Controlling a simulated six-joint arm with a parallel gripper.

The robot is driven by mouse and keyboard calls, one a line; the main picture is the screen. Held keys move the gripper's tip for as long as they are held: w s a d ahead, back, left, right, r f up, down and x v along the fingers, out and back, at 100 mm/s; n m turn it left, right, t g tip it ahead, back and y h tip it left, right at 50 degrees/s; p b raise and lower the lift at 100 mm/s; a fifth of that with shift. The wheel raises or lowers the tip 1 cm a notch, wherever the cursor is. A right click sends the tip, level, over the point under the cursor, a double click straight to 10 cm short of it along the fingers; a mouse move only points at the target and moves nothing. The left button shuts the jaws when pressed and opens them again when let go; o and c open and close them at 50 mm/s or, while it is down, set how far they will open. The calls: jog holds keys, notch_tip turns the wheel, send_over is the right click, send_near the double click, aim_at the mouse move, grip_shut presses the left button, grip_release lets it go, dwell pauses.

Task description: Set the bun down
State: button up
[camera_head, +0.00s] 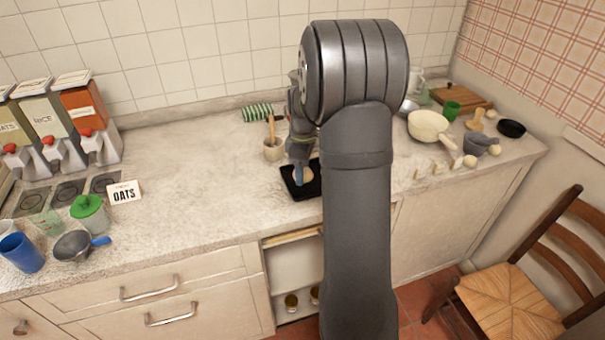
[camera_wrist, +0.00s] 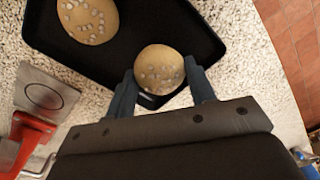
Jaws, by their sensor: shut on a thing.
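My gripper (camera_wrist: 160,68) is shut on a round tan bun (camera_wrist: 159,66) dotted with pale bits, with one dark finger on each side of it. The held bun is over the near edge of a black tray (camera_wrist: 125,50); I cannot tell whether it touches the tray. A second, similar bun (camera_wrist: 88,18) lies on the tray at the upper left. In the head view, my gripper (camera_head: 302,172) points down over the tray (camera_head: 289,184), and my arm hides the tray's right part.
A pale pan (camera_head: 428,125) and several small items lie to the right. The counter left of the tray (camera_head: 195,190) is clear.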

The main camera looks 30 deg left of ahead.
jog(key=shift+f, duration=0.85)
jog(key=o, duration=1)
jog(key=shift+f, duration=0.15)
jog(key=r, duration=1.2)
jog(key=shift+w+r, duration=0.15)
jog(key=shift+w, duration=0.15)
jog(key=shift+s+f, duration=0.15)
jog(key=shift+f, duration=2.05)
jog(key=shift+s+f, duration=0.15)
jog(key=shift+f, duration=2.05)
